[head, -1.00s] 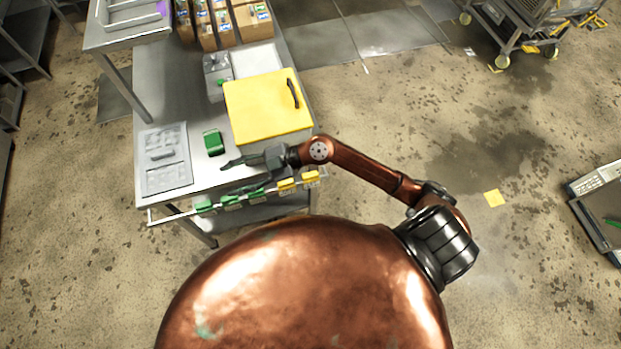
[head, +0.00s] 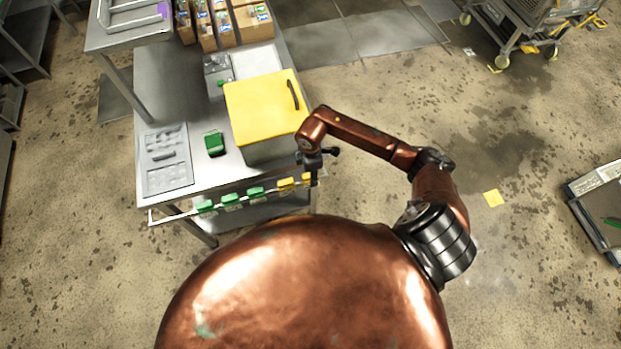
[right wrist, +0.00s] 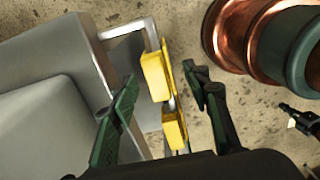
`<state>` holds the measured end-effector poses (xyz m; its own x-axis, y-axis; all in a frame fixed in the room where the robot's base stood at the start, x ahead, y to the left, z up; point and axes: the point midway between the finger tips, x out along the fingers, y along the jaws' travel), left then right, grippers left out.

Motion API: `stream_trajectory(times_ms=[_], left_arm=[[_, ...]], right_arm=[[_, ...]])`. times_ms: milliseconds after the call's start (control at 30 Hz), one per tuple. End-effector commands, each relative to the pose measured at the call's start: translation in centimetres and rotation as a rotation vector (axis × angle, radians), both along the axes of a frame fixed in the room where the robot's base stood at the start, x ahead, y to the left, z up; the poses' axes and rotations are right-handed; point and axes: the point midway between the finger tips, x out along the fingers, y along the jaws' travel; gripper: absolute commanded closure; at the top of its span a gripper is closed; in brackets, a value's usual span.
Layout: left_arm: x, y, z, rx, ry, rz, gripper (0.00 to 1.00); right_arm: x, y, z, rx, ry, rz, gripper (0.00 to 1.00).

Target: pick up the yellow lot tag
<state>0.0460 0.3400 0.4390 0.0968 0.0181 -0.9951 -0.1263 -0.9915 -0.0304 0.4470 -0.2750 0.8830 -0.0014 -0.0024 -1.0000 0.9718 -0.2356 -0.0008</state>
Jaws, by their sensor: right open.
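Two yellow tags hang side by side near the right end of the rail (head: 232,203) on the table's front edge, the left one (head: 285,184) and the right one (head: 306,180). My right gripper (head: 313,178) points down at this rail end, right beside the right yellow tag. In the right wrist view, my right gripper (right wrist: 160,78) is open, with dark green fingers apart on either side of the yellow tags. One tag (right wrist: 154,76) is between the fingertips and the other (right wrist: 174,131) is nearer the palm. I cannot tell whether a finger touches them. My left gripper is out of view.
Several green tags (head: 230,197) hang on the same rail to the left. A yellow-lidded box (head: 265,105), a green item (head: 214,143) and a grey panel (head: 165,160) lie on the steel table. A yellow square (head: 493,198) lies on the floor to the right.

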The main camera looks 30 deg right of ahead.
Motion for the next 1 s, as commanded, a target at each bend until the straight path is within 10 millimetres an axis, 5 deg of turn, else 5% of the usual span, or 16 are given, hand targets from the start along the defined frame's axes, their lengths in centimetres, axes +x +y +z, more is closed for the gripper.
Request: stream_trajectory(times_ms=[200, 467, 1000], left_arm=[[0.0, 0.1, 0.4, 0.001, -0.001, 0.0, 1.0], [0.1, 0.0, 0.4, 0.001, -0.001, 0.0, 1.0], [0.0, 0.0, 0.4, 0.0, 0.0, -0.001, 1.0]], right_arm=[[0.1, 0.0, -2.4, 0.001, 0.0, 0.0, 0.56], [0.1, 0.0, -2.6, 0.002, -0.001, 0.002, 0.57], [0.1, 0.0, -2.6, 0.002, -0.001, 0.002, 0.94]])
